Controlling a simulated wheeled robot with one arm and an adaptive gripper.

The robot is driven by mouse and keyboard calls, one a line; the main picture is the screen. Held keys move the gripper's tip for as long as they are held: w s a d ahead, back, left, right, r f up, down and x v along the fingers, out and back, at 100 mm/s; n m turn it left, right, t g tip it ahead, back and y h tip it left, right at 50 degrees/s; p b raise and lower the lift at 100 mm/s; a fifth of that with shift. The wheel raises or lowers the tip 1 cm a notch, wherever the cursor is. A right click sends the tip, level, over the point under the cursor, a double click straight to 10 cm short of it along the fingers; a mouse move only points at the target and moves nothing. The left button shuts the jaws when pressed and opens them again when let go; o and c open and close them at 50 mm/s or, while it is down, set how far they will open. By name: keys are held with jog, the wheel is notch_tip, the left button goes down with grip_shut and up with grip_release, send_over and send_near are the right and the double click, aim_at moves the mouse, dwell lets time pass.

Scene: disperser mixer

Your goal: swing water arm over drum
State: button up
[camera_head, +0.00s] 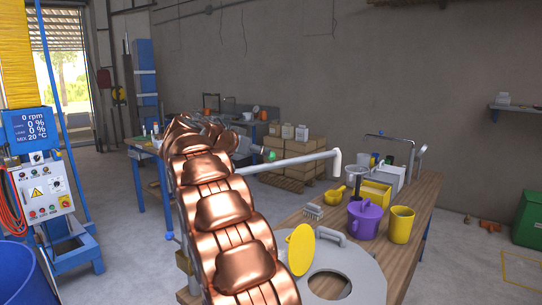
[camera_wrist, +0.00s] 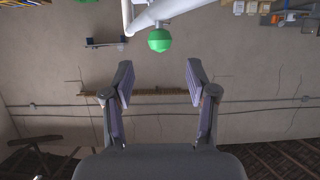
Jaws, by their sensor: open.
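The water arm (camera_head: 292,162) is a pale pipe that runs to the right and bends down at its end, above the workbench. Its green ball knob (camera_head: 270,155) shows just right of my copper-coloured arm. In the wrist view the green knob (camera_wrist: 159,40) hangs beside the white pipe (camera_wrist: 170,10), beyond my fingertips and roughly centred between them. My gripper (camera_wrist: 159,78) is open and empty, apart from the knob. In the head view my gripper is mostly hidden behind my arm. A blue drum (camera_head: 25,275) stands at the lower left, cut off by the frame.
The blue mixer stand with its control panel (camera_head: 48,190) is at left. A wooden workbench (camera_head: 412,215) at right holds a purple can (camera_head: 364,220), a yellow cup (camera_head: 401,225) and a grey lid (camera_head: 365,275). Pallet boxes (camera_head: 300,155) stand behind. Floor shows between stand and my arm.

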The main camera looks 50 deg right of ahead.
jog(key=shift+p+x, duration=1.3)
jog(key=shift+x, duration=2.6)
jog(key=shift+c, duration=0.3)
grip_shut()
